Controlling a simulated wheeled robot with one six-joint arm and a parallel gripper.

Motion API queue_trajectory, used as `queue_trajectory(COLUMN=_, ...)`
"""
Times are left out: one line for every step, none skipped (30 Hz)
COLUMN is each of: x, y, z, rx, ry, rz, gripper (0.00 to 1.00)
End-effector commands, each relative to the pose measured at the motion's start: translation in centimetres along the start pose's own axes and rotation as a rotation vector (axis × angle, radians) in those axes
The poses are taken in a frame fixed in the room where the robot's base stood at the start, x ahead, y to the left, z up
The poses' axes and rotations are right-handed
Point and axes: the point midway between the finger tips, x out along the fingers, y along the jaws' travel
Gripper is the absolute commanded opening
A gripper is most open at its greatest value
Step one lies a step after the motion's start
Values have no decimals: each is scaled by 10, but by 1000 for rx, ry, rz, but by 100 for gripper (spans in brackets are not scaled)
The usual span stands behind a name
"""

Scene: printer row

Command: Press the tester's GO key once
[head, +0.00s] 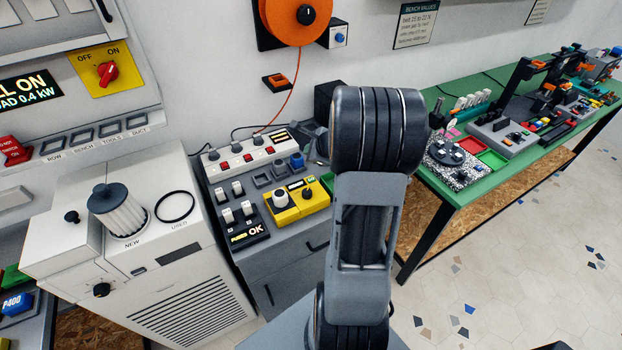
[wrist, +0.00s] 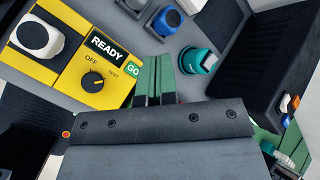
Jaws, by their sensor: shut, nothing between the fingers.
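The yellow tester (wrist: 70,60) is at the left of the wrist view, tilted in the picture. Its display (wrist: 106,47) reads READY. Its black knob (wrist: 93,81) sits by the words OFF and TEST, its mark towards TEST. The green GO key (wrist: 133,69) is at the tester's right edge, partly hidden by my gripper. My gripper (wrist: 158,66) has green fingers, shut and empty, with the tips just right of the GO key; I cannot tell whether they touch. In the head view the tester (head: 300,206) stands on the grey cabinet, and my arm hides the gripper.
A teal-topped item (wrist: 194,61) and a blue-topped item (wrist: 167,20) stand close to the fingers. A black bin-like block (wrist: 285,50) is at the right. In the head view, a white power strip (head: 243,157) lies behind the tester and a black OK unit (head: 245,234) lies left.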

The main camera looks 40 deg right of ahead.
Motion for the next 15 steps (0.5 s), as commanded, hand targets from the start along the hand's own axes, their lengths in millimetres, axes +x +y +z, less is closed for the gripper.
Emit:
queue_trajectory(x=0, y=0, z=0, rx=-1, ry=0, rz=0, gripper=0)
queue_trajectory(x=0, y=0, z=0, rx=-2, ry=-1, rz=1, gripper=0)
queue_trajectory(x=0, y=0, z=0, rx=-2, ry=-1, rz=1, gripper=0)
queue_trajectory(x=0, y=0, z=0, rx=-3, ry=-1, rz=1, gripper=0)
queue_trajectory(x=0, y=0, z=0, rx=-3, ry=-1, rz=1, gripper=0)
queue_trajectory(x=0, y=1, z=0, rx=-3, ry=-1, rz=1, gripper=0)
queue_trajectory(x=1, y=1, z=0, rx=-3, ry=-1, rz=1, gripper=0)
queue_trajectory(x=1, y=1, z=0, rx=-4, ry=-1, rz=1, gripper=0)
queue_trajectory(x=2, y=2, z=-1, rx=-4, ry=-1, rz=2, gripper=0)
queue_trajectory(x=3, y=2, z=-1, rx=-4, ry=-1, rz=2, gripper=0)
queue_trajectory(x=4, y=3, z=-2, rx=-4, ry=-1, rz=2, gripper=0)
queue_trajectory(x=5, y=4, z=-3, rx=-5, ry=-1, rz=2, gripper=0)
queue_trajectory(x=6, y=5, z=-4, rx=-5, ry=-1, rz=2, gripper=0)
queue_trajectory(x=8, y=6, z=-5, rx=-5, ry=-1, rz=2, gripper=0)
queue_trajectory(x=10, y=8, z=-6, rx=-4, ry=-1, rz=2, gripper=0)
